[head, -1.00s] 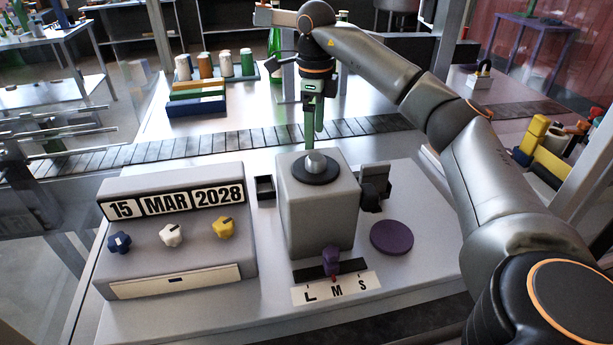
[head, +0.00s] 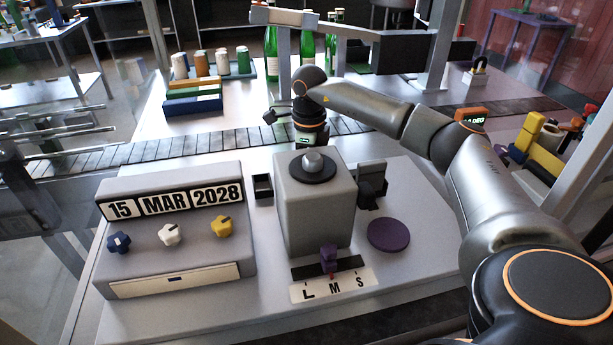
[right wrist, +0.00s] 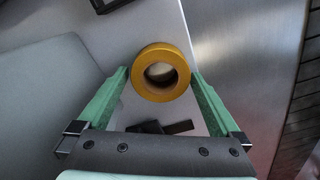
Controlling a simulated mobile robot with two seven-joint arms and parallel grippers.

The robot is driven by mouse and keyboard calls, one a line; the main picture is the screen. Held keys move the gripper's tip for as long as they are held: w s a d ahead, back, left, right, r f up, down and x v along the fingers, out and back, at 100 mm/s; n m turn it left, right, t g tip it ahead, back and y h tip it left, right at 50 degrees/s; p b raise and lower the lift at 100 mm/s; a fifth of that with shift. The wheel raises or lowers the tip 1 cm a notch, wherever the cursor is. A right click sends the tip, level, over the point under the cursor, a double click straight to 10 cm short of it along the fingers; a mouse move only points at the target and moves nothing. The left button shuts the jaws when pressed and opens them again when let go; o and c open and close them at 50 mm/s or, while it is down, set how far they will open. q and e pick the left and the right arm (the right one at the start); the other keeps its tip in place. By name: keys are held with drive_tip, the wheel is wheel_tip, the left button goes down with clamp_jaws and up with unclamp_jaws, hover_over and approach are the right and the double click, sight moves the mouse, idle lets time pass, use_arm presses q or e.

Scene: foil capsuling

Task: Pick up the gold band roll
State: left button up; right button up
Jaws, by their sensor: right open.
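The gold band roll (right wrist: 160,73) shows in the right wrist view as a gold ring, seen from above with its hole facing the camera. My right gripper (right wrist: 159,75) is open, with one green finger on each side of the roll; the fingertips are close to its sides, and I cannot tell whether they touch it. In the head view the right gripper's wrist is behind the grey block (head: 313,205), which hides the fingers and the roll. My left gripper is not in view.
The grey block carries a black disc with a metal knob on top. A dark bracket (head: 371,184) stands at its right, beside a purple disc (head: 389,235). A date box (head: 178,260) is at the left. The conveyor (head: 120,155) runs behind; green bottles (head: 307,50) stand farther back.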

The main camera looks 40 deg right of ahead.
drive_tip(key=shift+c, duration=0.2)
drive_tip(key=c, duration=1.2)
drive_tip(key=shift+r, duration=0.15)
